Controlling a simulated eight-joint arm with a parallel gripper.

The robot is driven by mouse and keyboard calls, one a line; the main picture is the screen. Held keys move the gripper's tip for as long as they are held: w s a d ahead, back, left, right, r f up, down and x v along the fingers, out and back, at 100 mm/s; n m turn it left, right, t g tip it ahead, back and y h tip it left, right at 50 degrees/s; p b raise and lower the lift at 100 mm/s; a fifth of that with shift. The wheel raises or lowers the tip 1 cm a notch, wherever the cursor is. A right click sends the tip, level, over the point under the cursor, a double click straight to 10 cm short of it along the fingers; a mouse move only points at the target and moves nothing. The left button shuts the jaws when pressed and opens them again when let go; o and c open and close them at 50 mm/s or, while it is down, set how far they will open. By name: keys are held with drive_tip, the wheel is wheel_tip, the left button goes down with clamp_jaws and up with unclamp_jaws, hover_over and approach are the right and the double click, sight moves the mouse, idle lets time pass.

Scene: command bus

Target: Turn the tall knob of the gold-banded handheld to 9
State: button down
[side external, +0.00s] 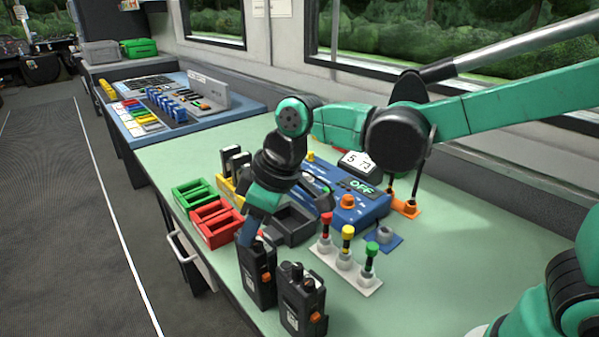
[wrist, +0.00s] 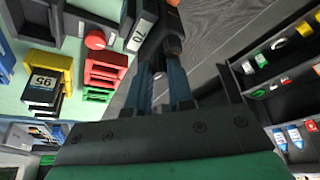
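Two black handhelds stand upright near the table's front edge in the side external view: a left one (side external: 259,278) and a right one (side external: 303,302) with an orange part on its front. No gold band can be made out on either. My gripper (side external: 248,240) points down at the top of the left handheld. In the wrist view my gripper's two blue fingers (wrist: 163,78) are apart, with a handheld (wrist: 165,42) just beyond their tips. A small part shows between the fingers. Whether they touch a knob, and the knob's setting, cannot be made out.
Red trays (side external: 216,224) and green trays (side external: 194,194) lie left of my gripper. A dark open bin (side external: 290,226) and a blue console (side external: 350,207) reading OFF stand behind. A white rack (side external: 345,266) with red, yellow and green-topped pieces is right. The front-right tabletop is clear.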

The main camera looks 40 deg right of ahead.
drive_tip(key=shift+m, duration=0.3)
drive_tip(key=m+h, duration=0.1)
drive_tip(key=m, duration=0.2)
drive_tip(key=m+t+h, duration=0.1)
drive_tip(key=m, duration=0.2)
drive_tip(key=shift+a, duration=0.2)
drive_tip(key=m+h, duration=0.1)
drive_tip(key=m, duration=0.2)
drive_tip(key=m+h, duration=0.2)
drive_tip(key=m, duration=0.1)
drive_tip(key=shift+a+m, duration=0.1)
drive_tip(key=shift+m, duration=0.2)
idle(0.3)
drive_tip(key=c, duration=0.8)
unclamp_jaws()
drive_tip(key=shift+v, duration=2.8)
